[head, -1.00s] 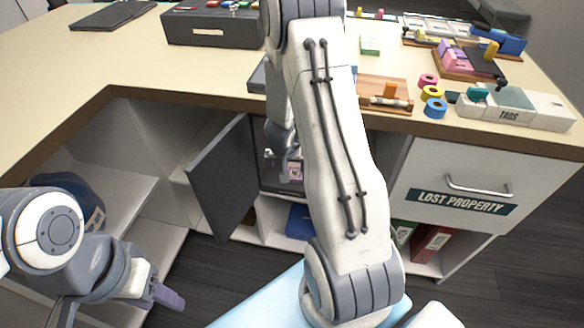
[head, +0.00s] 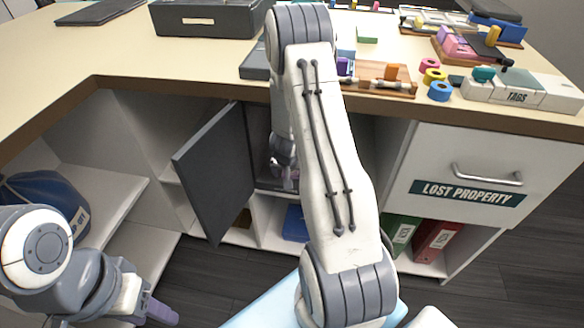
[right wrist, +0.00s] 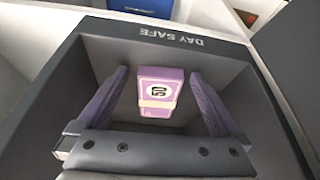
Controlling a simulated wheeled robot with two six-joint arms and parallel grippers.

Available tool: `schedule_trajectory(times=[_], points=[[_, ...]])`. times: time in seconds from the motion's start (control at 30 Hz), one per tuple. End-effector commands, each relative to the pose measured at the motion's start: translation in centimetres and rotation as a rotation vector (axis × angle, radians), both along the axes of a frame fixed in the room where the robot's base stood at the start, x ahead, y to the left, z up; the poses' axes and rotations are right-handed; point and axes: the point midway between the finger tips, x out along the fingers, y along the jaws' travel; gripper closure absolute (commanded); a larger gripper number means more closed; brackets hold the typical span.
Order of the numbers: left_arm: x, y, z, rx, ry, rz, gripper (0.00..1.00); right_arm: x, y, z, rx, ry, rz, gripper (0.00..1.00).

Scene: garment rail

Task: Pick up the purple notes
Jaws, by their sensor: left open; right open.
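The purple notes (right wrist: 160,90) are a banded bundle with a pale strap and a round printed mark. They lie inside the dark grey safe, whose rim (right wrist: 215,47) is lettered DAY SAFE in the right wrist view. My right gripper (right wrist: 158,74) is open, with one finger on each side of the bundle and a gap visible at both sides. In the head view my right gripper (head: 285,178) is at the safe's opening, partly hidden by my arm, and the notes cannot be made out there. My left gripper (head: 160,312) is low at the left, open and away from the safe.
The safe's dark door (head: 217,172) stands open to the left of the opening. The counter (head: 120,55) overhangs above. A LOST PROPERTY drawer (head: 470,165) is at the right, with green and red binders (head: 437,243) below. A blue bag (head: 48,195) sits on the left shelf.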

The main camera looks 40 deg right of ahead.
Motion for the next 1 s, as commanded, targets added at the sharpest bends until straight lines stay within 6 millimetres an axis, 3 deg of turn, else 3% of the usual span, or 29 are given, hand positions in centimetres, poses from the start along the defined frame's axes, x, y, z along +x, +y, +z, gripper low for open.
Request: schedule_trajectory(times=[0.13, 0.33, 0.37, 0.77, 1.0], points=[[0.0, 0.0, 0.1, 0.0, 0.0, 0.0, 0.5, 0.0, 0.1, 0.1, 0.0, 0.0, 0.001, 0.04], [0.0, 0.0, 0.1, 0.0, 0.0, 0.0, 0.5, 0.1, 0.1, 0.2, -0.001, -0.001, 0.002, 0.8], [0.0, 0.0, 0.1, 0.0, 0.0, 0.0, 0.5, 0.1, 0.1, 0.2, -0.001, -0.001, 0.002, 0.84], [0.0, 0.0, 0.5, 0.0, 0.0, 0.0, 0.5, -0.3, 0.6, 1.0, -0.002, -0.001, 0.003, 0.84], [0.0, 0.0, 3.1, 0.0, 0.0, 0.0, 0.5, -0.4, 0.7, 4.3, -0.002, -0.003, 0.001, 0.84]])
